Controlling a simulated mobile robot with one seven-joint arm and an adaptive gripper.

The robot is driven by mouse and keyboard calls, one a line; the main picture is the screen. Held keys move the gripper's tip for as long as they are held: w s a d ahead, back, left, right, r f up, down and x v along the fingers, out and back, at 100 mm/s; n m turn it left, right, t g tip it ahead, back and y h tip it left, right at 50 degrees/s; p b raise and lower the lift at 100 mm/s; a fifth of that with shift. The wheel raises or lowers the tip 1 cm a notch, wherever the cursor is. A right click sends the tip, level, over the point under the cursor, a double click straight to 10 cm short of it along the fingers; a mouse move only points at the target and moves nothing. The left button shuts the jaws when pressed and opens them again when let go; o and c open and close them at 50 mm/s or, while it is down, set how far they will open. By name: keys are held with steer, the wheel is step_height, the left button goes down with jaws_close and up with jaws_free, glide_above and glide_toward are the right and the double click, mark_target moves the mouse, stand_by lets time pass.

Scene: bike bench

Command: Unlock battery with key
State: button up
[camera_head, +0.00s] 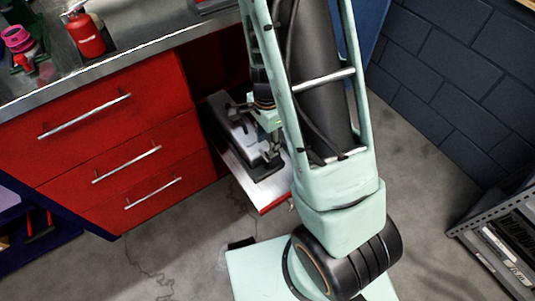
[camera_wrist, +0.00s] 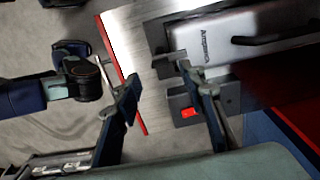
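The battery (camera_wrist: 232,32) is a silver-white block with dark lettering, seated in a black holder (camera_wrist: 157,36). In the head view the battery (camera_head: 238,132) and its holder lie on a low metal shelf under the bench, partly hidden by my arm. My gripper (camera_wrist: 158,74) is open, its two fingers apart over the shelf. Its right finger is beside the holder's near end and overlaps it in the picture. I cannot make out a key for certain in either view.
A red patch (camera_wrist: 190,113) shows on a dark block below the battery. The metal shelf (camera_head: 262,194) has a red front edge. Red drawers (camera_head: 120,150) stand to the left, with a red bottle (camera_head: 86,34) on the bench above. A metal rack (camera_head: 500,235) is at right.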

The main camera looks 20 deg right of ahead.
mark_target(267, 154)
step_height(267, 154, down, 6)
steer(key=shift+r+b, duration=0.1)
steer(key=shift+b, duration=0.7)
steer(key=shift+c, duration=0.6)
jaws_close()
